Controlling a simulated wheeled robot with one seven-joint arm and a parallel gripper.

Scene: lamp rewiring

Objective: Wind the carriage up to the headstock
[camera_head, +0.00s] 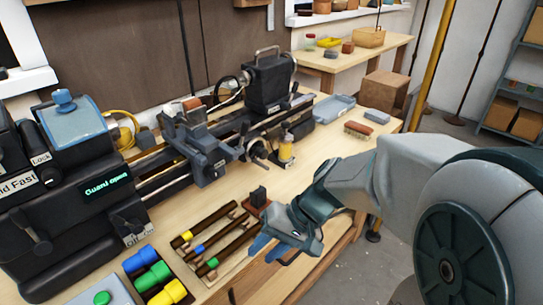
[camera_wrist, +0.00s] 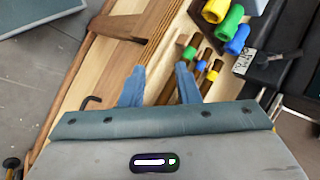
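The lathe stands along the back of the bench. Its dark headstock (camera_head: 75,190) is at the left, with a display reading "Guard open". The carriage (camera_head: 207,160) sits on the bed rails (camera_head: 160,180), apart from the headstock, with bare rail between them. A handwheel (camera_head: 256,150) shows to the right of the carriage. My gripper (camera_head: 275,248) hangs near the front edge of the bench, in front of the lathe and away from the handwheel. In the wrist view my gripper (camera_wrist: 160,78) has its two blue fingers apart with nothing between them.
A rack of dark rods with coloured bands (camera_head: 212,240) lies left of my gripper. The tailstock (camera_head: 270,82) is at the right end of the lathe.

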